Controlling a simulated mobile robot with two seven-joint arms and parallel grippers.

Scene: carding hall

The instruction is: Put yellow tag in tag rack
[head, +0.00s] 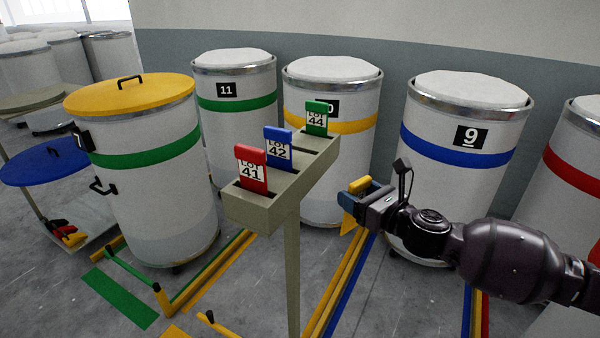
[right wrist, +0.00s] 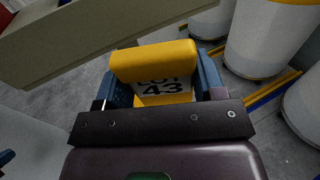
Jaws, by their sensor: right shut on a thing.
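The tag rack (head: 258,212) is a beige box on a post. It holds a red tag (head: 250,170) marked 41, a blue tag (head: 279,148) marked 42 and a green tag (head: 316,117) marked 44. A gap lies between the blue and green tags. My left gripper is not in view.
Drums with coloured bands stand behind, including number 11 (head: 235,130) and number 9 (head: 457,145). A drum with a yellow lid (head: 130,92) stands left of the rack. Coloured floor stripes (head: 345,275) run below.

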